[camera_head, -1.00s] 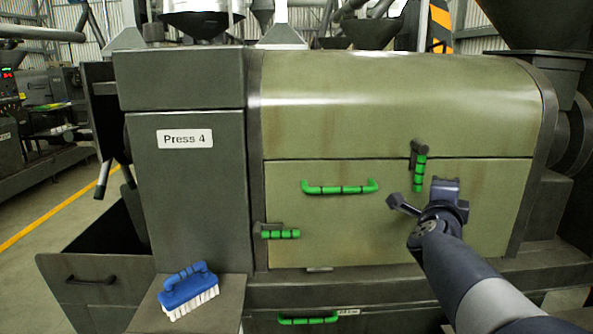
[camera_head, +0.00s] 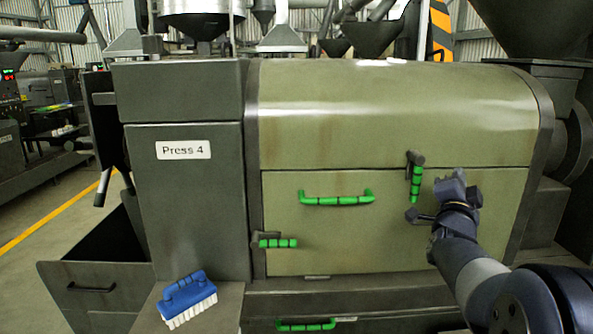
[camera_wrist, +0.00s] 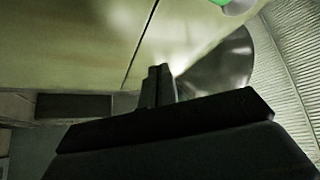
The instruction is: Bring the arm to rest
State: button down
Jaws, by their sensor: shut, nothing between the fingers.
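My gripper (camera_head: 457,187) is at the right of the head view, in front of the olive press door (camera_head: 300,235), below and right of the upright green latch handle (camera_head: 415,178). It holds nothing. In the wrist view the shut fingers (camera_wrist: 159,86) stand up from the dark gripper body, with the olive press panel (camera_wrist: 70,45) behind. My arm reaches in from the lower right corner of the head view. I cannot tell the exact gap between the gripper and the door.
Press 4 (camera_head: 185,200) fills the middle. A green bar handle (camera_head: 337,198) and a level green latch handle (camera_head: 275,243) are on its door. A blue brush (camera_head: 187,299) lies on the ledge at lower left. An open dark bin (camera_head: 95,285) is at far left.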

jog(key=r+n+t+y+p, duration=0.1)
jog(key=n+y+p, duration=0.1)
jog(key=n, duration=0.3)
jog(key=a+r+n+t+y+p, duration=0.1)
jog(key=n+t+y+p, duration=0.1)
jog(key=n+y+p, duration=0.1)
jog(key=w+r+n+t+y+p, duration=0.1)
jog(key=r+n+t+y+p, duration=0.1)
jog(key=n+y, duration=0.3)
jog(key=shift+a+r+n+p, duration=0.15)
jog(key=shift+n+p, duration=0.2)
jog(key=shift+n, duration=0.45)
jog(key=shift+a+f+n+p, duration=0.1)
jog(key=shift+n+p, duration=0.25)
jog(key=shift+n, duration=0.45)
jog(key=shift+y, duration=0.3)
